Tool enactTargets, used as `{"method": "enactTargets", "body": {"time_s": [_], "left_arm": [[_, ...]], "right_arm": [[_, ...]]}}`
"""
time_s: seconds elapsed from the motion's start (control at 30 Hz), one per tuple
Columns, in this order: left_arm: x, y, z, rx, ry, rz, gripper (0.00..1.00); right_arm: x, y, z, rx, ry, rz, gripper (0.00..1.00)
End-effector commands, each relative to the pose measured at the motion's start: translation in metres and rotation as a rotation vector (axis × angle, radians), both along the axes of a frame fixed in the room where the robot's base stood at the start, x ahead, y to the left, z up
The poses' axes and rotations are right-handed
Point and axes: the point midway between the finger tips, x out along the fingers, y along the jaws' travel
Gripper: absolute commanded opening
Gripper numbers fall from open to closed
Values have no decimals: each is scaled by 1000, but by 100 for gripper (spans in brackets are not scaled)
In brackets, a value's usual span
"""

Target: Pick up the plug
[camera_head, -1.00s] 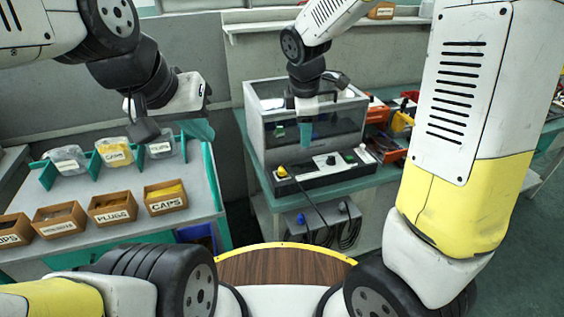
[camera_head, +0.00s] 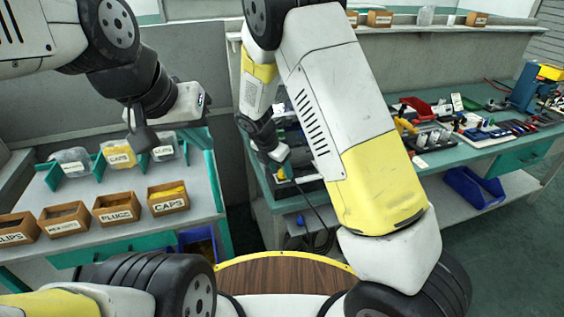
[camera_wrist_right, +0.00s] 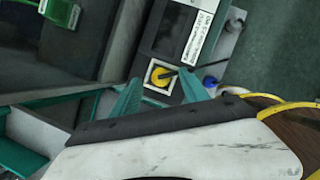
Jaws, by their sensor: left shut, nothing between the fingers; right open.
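The plug (camera_wrist_right: 160,75) is a round yellow piece with a black cable, seated in a pale square socket on the tester's front panel in the right wrist view. My right gripper (camera_wrist_right: 160,82) is open, its teal fingers to either side of the plug in that view; whether they touch it I cannot tell. In the head view my right gripper (camera_head: 287,168) is small at the tester's front, partly hidden by my right arm. My left gripper (camera_head: 197,134) is shut and empty above the back of the left table.
The tester panel (camera_wrist_right: 200,35) has a printed label. The right bench (camera_head: 440,155) holds tools and a red bin. A blue bin (camera_head: 475,187) sits below.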

Motion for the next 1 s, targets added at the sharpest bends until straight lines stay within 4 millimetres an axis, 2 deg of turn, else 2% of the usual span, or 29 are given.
{"method": "enactTargets", "body": {"time_s": [0.1,0.37,0.63,1.0], "left_arm": [[0,0,0,0,0,0,0],[0,0,0,0,0,0,0],[0,0,0,0,0,0,0],[0,0,0,0,0,0,0]], "right_arm": [[4,-3,-11,0,0,-2,53],[5,-4,-13,2,-2,-2,53],[5,-4,-13,2,-2,-2,0],[5,-4,-10,3,-2,-3,0]]}}
